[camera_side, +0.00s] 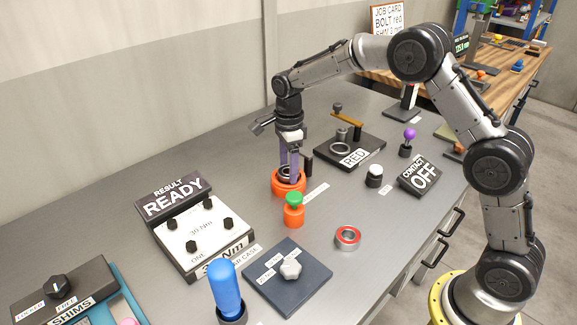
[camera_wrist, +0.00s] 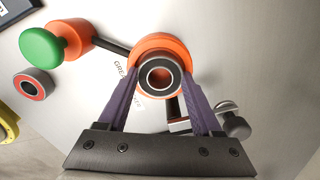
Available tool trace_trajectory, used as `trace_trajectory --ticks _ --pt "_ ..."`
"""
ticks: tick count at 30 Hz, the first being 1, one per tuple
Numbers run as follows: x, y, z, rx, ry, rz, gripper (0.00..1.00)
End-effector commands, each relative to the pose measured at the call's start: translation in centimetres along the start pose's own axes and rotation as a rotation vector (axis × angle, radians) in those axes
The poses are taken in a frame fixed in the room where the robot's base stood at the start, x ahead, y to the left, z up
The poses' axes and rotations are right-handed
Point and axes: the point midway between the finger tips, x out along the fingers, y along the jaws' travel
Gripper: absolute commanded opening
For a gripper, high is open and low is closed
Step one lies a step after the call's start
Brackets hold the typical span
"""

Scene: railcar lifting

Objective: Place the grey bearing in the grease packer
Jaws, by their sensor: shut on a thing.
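The grease packer is an orange round cup (camera_side: 289,188) on the grey bench, joined to an orange post with a green knob (camera_side: 294,199). In the wrist view the orange cup (camera_wrist: 160,42) shows with the green knob (camera_wrist: 42,47) to its left. The grey bearing (camera_wrist: 160,77), a ring with a dark seal, sits at the cup's opening. My gripper (camera_side: 289,172) points down over the cup, and its purple fingers (camera_wrist: 160,85) are shut on the bearing. How deep the bearing sits in the cup I cannot tell.
A red-sealed bearing (camera_side: 347,238) lies on the bench right of the green knob. A RED-labelled fixture (camera_side: 352,148) with a crank stands behind right.

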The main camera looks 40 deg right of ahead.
Motion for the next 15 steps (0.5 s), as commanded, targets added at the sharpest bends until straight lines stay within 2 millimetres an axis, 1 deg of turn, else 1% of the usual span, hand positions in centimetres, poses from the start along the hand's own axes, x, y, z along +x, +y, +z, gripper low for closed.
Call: trace_trajectory --ticks 1,8,9,13,14,15 --pt "0.7 0.1 0.0 0.000 0.002 0.004 0.00" --pt "1.5 0.2 -0.1 0.001 0.005 0.010 0.00" --pt "1.6 0.2 -0.1 0.001 0.006 0.012 0.70" --pt "1.7 0.3 -0.1 0.001 0.005 0.014 0.94" --pt "1.7 0.3 -0.1 0.001 0.006 0.015 0.96" --pt "1.7 0.4 -0.1 0.001 0.005 0.016 0.96"
